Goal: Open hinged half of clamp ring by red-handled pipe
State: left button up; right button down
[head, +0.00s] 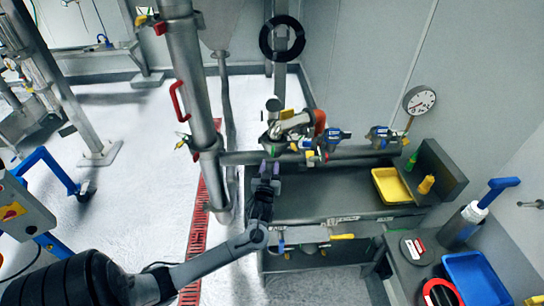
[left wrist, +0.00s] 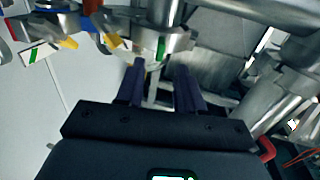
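The large steel pipe with a red handle (head: 178,100) runs upright at left of centre in the head view. A metal clamp fitting (head: 207,148) sits around its lower part; I cannot tell which half is hinged. My left gripper (head: 269,167) is to the right of this pipe, just below a horizontal line of fittings. In the left wrist view its two dark purple fingers (left wrist: 161,82) are apart. A thin pale bar (left wrist: 152,90) shows between them, below a silver ring fitting (left wrist: 172,42) with a green mark. I cannot tell if the fingers touch it.
A horizontal pipe with blue-and-silver valves (head: 335,136) runs behind the dark bench (head: 330,202). A yellow tray (head: 391,186) and small bottles stand on its right. A blue tray (head: 478,279) is at lower right. The floor at left is partly clear.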

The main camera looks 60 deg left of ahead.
aim_at(272, 154)
pick_arm(q)
jog(key=x, duration=0.6)
jog(key=shift+w+a, duration=0.2)
jog(key=shift+a, duration=0.15)
grip_shut()
